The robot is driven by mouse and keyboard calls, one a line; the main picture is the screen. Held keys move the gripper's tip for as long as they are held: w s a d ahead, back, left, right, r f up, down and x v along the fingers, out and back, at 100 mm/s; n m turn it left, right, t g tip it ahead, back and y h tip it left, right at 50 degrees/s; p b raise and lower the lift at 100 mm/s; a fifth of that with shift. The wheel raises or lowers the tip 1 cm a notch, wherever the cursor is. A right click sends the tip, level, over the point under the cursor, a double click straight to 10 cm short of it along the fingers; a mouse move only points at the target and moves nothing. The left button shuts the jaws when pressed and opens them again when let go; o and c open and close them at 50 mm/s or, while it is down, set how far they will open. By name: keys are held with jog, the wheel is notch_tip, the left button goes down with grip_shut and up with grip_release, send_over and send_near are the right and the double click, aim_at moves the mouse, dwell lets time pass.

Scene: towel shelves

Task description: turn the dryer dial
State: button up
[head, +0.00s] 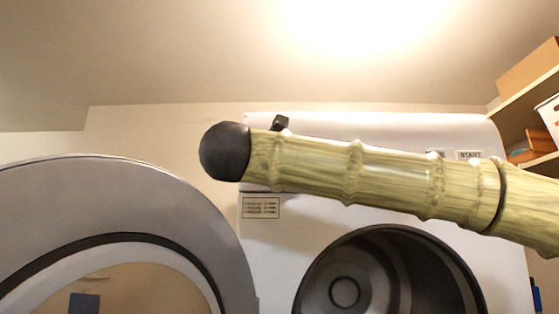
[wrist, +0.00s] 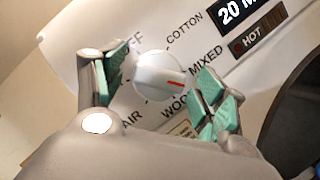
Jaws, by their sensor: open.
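The white dial (wrist: 157,74) is on the dryer's panel in the wrist view. It is round, with a raised ridge and a red mark that points right and slightly down, between the MIXED and WOOL labels. Labels OFF, COTTON and AIR are also around it, partly covered. My gripper (wrist: 162,82) is open, with one green-padded finger on each side of the dial. I cannot tell whether the pads touch it. In the head view the white dryer (head: 283,225) is partly hidden by my arm, and the dial does not show.
The grey round dryer door (head: 130,190) stands open at the left. The dark drum opening (head: 390,275) is below my arm. Shelves (head: 525,95) with boxes are at the right. A 20 M display (wrist: 240,10) and a HOT light (wrist: 252,42) are beside the dial.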

jog(key=c, duration=0.9)
jog(key=shift+f+n+b, duration=0.2)
jog(key=shift+n+b, duration=0.2)
jog(key=shift+b, duration=0.3)
jog(key=n+t+y+b, duration=0.1)
jog(key=n+b, duration=0.1)
jog(key=b, duration=0.1)
jog(key=shift+f, duration=0.2)
jog(key=n+y+b, duration=0.1)
jog(key=n+b, duration=0.1)
jog(key=n+t+y+b, duration=0.1)
jog(key=n+b, duration=0.1)
jog(key=n, duration=0.1)
jog(key=shift+d+n+t+b, duration=0.1)
jog(key=shift+n+t+b, duration=0.2)
jog(key=shift+b, duration=0.1)
jog(key=shift+c, duration=0.3)
jog(key=n+y, duration=0.2)
jog(key=n, duration=0.3)
jog(key=n+y, duration=0.3)
jog(key=n, duration=0.2)
jog(key=r+n+y, duration=0.1)
jog(key=n+y, duration=0.2)
jog(key=n, duration=0.1)
jog(key=shift+d+n, duration=0.25)
jog(key=shift+n, duration=0.15)
